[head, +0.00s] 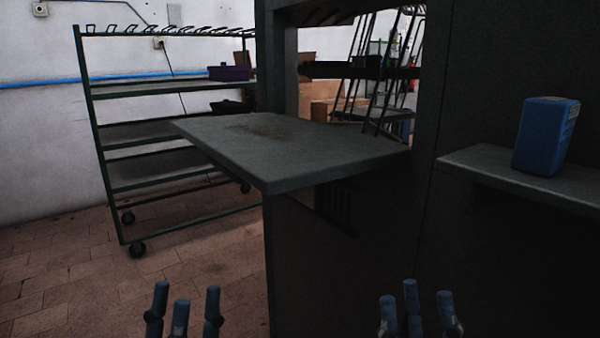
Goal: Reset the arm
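My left gripper (184,310) shows at the bottom edge, left of centre, with its blue-grey fingers pointing up and spread apart. My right gripper (416,312) shows at the bottom edge, right of centre, with its fingers also pointing up and apart. Nothing is seen between the fingers of either gripper. Both are in front of the dark machine and clear of its table (310,152). The arms behind the fingers are out of view.
A blue container (544,136) stands on a grey shelf (500,168) at the right. The table juts out in the middle. A green wheeled rack (150,88) stands at the back left, with a purple bin (230,73) on it. The tiled floor at left is clear.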

